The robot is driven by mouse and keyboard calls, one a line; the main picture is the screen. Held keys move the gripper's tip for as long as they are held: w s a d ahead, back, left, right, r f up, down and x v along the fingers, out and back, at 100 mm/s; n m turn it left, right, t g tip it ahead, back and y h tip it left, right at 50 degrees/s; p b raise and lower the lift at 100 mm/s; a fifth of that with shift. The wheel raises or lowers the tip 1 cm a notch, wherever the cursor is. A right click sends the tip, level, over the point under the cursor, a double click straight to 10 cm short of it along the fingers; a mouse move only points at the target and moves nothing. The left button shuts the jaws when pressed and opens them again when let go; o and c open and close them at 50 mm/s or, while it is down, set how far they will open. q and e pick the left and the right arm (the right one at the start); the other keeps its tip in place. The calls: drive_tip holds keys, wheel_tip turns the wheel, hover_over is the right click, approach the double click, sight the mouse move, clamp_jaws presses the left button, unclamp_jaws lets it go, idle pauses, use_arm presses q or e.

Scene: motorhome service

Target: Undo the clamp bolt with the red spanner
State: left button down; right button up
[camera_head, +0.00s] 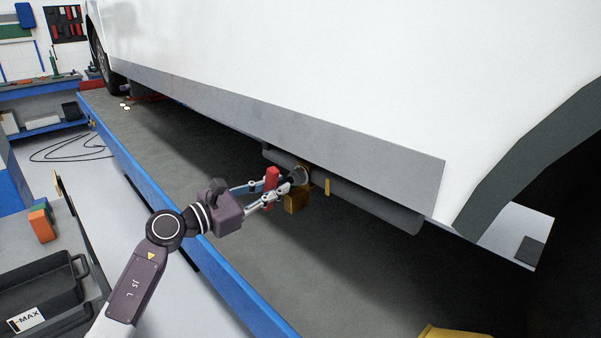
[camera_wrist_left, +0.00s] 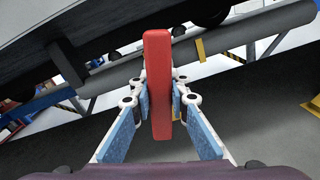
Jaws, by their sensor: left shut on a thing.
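My left gripper (camera_head: 273,188) is shut on the red spanner (camera_head: 271,177), beside the pipe under the vehicle's side. In the left wrist view the spanner's red handle (camera_wrist_left: 158,85) stands upright between the two blue-padded fingers (camera_wrist_left: 160,105). A brass-coloured clamp area (camera_head: 305,171) shows on the pipe just beyond the gripper, with an amber block (camera_head: 296,201) below it. The clamp bolt and the spanner's working end are hidden or too small to make out, so I cannot tell whether they touch. My right gripper is not in view.
The grey pipe (camera_head: 375,203) runs under the white vehicle's grey sill (camera_head: 300,134), with a yellow strap (camera_head: 327,187) around it. A blue platform edge (camera_head: 140,175) lies below my arm. A black tray (camera_head: 42,290) stands at lower left.

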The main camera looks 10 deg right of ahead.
use_arm(q)
drive_tip(key=shift+r+n+p, duration=0.15)
drive_tip(key=shift+n+p, duration=0.15)
drive_tip(key=shift+n, duration=0.2)
drive_tip(key=shift+n+p, duration=0.85)
drive_tip(key=shift+n, duration=0.35)
